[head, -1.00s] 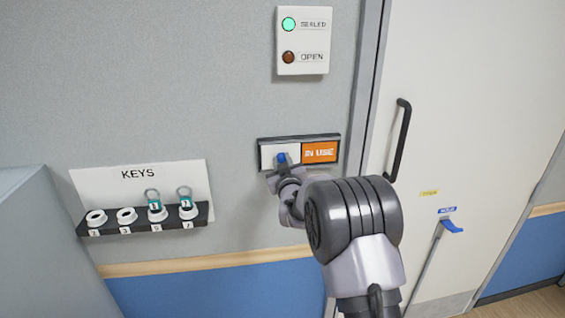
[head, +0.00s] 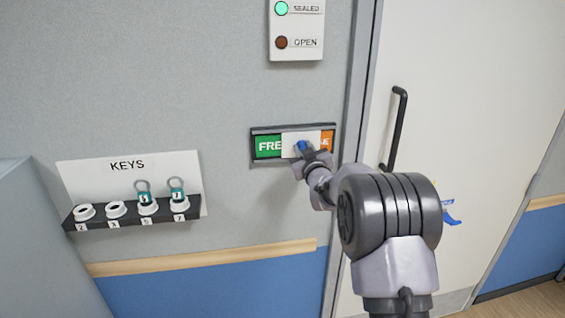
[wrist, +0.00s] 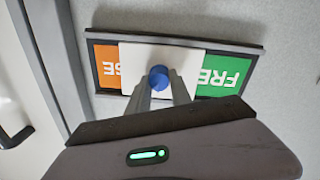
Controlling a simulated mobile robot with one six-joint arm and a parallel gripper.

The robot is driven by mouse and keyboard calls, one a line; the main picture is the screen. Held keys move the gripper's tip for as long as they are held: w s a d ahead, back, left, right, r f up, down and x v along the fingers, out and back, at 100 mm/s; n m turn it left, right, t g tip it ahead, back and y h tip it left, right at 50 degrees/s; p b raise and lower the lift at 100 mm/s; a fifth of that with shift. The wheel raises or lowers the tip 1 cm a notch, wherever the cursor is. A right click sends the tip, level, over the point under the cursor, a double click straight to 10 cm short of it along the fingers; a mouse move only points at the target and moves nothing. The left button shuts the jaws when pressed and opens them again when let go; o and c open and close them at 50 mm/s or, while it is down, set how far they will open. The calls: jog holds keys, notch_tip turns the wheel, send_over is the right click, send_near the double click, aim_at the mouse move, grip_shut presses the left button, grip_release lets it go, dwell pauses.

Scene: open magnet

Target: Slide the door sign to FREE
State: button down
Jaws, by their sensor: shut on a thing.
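The door sign (head: 258,131) is a dark-framed panel on the grey wall, left of the door. Its white sliding cover (head: 290,136) sits around the middle. The green field (head: 268,146) shows "FRE" at the left, and a strip of the orange field (head: 327,141) shows at the right. The wrist view is turned over, with green (wrist: 222,76) at right and orange (wrist: 108,66) at left. My gripper (head: 305,149) is shut on the cover's blue knob (wrist: 158,78), which shows between the fingertips in the wrist view.
A white panel with a lit green SEALED lamp (head: 281,8) and a dark OPEN lamp (head: 281,42) is above the sign. A key rack (head: 130,220) is at the left. The door's black handle (head: 395,130) is to the right of my gripper.

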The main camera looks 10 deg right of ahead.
aim_at(317, 143)
jog(key=d, duration=0.5)
jog(key=shift+b, duration=0.35)
jog(key=c, duration=1.5)
grip_release()
jog(key=o, duration=0.4)
jog(key=shift+d, duration=0.25)
jog(key=shift+c, duration=0.2)
jog(key=shift+s+a, duration=0.15)
jog(key=s+b, duration=0.2)
jog(key=s, duration=1.5)
jog(key=shift+a, duration=0.25)
